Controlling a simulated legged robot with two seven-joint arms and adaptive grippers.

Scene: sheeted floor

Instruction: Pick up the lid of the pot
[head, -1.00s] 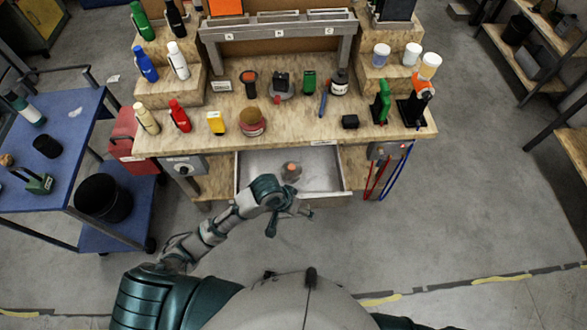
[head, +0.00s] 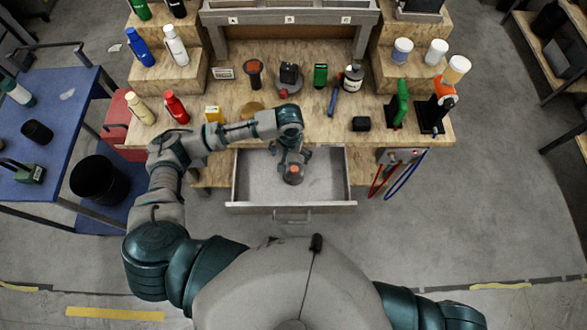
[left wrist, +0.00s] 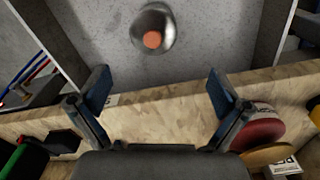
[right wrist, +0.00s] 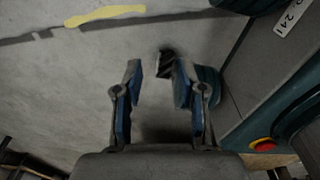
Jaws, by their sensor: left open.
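A small round grey lid with an orange knob (head: 293,174) lies in the open drawer (head: 251,206). The lid also shows in the left wrist view (left wrist: 154,30), ahead of the fingertips. My left gripper (head: 291,154) reaches into the drawer area from behind the lid. Its fingers (left wrist: 160,90) are spread and empty, with a gap to the lid in the left wrist view. My right gripper (right wrist: 156,70) is open and empty over the floor, away from the lid. No pot can be clearly made out; a tan round thing (head: 252,107) on the bench is partly hidden by my left arm.
The wooden bench (head: 330,132) above the drawer holds bottles and tools. A red round thing (left wrist: 258,134) is near the left gripper. A blue cart (head: 55,130) stands at left.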

